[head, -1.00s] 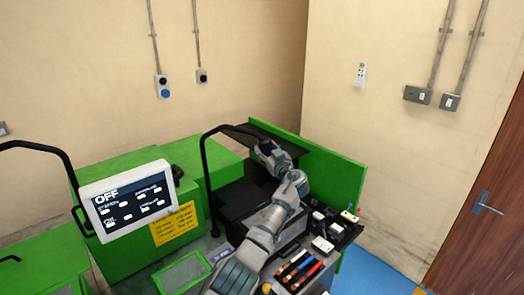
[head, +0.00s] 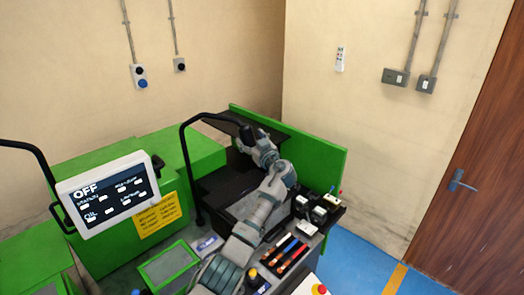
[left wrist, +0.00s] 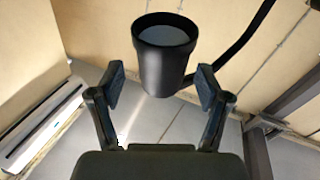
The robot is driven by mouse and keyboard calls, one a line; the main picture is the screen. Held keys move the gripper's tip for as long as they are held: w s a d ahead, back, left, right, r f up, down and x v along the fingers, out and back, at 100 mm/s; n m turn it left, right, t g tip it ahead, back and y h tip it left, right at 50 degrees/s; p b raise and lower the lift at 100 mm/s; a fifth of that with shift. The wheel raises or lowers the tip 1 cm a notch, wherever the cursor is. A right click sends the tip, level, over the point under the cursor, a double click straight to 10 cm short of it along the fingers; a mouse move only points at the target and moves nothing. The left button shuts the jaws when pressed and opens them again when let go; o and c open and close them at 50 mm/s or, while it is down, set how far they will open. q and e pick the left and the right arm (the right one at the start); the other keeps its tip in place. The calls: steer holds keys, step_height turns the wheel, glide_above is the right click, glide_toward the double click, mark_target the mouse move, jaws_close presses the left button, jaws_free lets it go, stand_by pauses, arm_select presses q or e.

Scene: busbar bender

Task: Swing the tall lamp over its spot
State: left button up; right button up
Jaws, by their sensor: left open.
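The tall lamp is a black bent tube (head: 186,165) rising from the green machine, with a dark cylindrical head (head: 246,133) at its far end. In the left wrist view the lamp head (left wrist: 166,68) is a black cup in front of and between the spread fingers. My left gripper (left wrist: 161,86) is open, with a visible gap at each side of the head. In the head view my left gripper (head: 262,142) is beside the lamp head, small and partly merged with it. My right gripper is not in view. The lamp's spot is not clearly marked.
A display reading OFF (head: 108,190) hangs on a second black arm at left. A green panel (head: 310,155) stands behind my arm. Black terminal blocks (head: 318,212) and a tray of coloured-handled tools (head: 285,255) lie at right. Blue floor (head: 362,270) is clear.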

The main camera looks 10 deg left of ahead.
arm_select(q)
steer(key=v, duration=0.9)
steer(key=shift+d, duration=0.3)
steer(key=shift+s+f, duration=0.1)
